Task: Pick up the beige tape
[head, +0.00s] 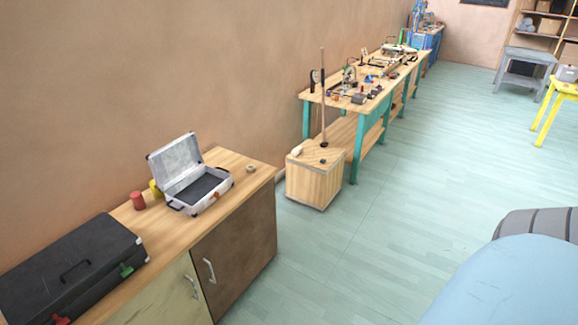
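A small beige ring, which looks like the beige tape (251,168), lies on the wooden top of the cabinet (232,191). It is near the cabinet's far right end, to the right of an open silver case (181,158). It is small in the head view, and nothing covers it. Neither of my grippers is in view.
A closed black case (70,269), a red cylinder (137,201) and a partly hidden yellow one (155,188) share the cabinet top. Beyond stand a wooden box (314,184) with a pole and a cluttered teal-legged workbench (374,108). Floor right of the cabinet is clear.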

